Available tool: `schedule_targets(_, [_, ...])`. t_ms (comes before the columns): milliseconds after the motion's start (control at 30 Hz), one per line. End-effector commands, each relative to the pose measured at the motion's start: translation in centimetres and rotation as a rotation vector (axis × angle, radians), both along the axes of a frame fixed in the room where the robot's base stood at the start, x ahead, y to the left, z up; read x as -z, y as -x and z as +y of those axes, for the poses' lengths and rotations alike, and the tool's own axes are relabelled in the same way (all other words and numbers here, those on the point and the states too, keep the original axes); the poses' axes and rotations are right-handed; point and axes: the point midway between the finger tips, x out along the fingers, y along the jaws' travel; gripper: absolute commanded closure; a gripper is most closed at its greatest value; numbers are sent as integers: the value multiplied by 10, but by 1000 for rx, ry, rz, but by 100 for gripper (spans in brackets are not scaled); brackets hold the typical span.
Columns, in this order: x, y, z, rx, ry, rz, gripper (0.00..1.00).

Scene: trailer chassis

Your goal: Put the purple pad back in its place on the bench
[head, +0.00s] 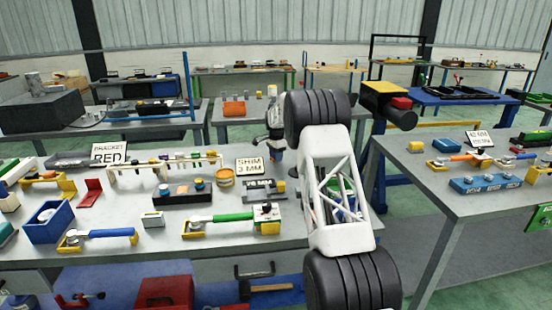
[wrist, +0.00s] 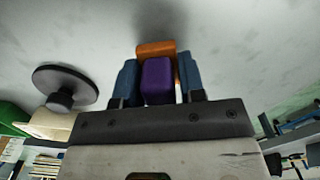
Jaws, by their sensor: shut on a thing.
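The purple pad (wrist: 157,82) sits between the two blue fingers of my gripper (wrist: 158,88) in the wrist view. My gripper is shut on it. An orange piece (wrist: 155,47) shows just beyond the pad; I cannot tell whether it touches the pad. In the head view my white and black arm stands in front of the right end of the near bench (head: 222,239). The pad cannot be made out there, and my arm hides part of the bench. I cannot pick out the pad's place on the bench.
A second bench (head: 440,205) stands to the right across a gap. A dark disc (wrist: 64,84) shows left in the wrist view.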

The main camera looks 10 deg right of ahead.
Motion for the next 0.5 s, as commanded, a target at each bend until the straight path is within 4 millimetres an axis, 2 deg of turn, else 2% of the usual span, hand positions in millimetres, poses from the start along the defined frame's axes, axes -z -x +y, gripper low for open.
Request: schedule_targets(500, [9,0,0,0,0,-2,85])
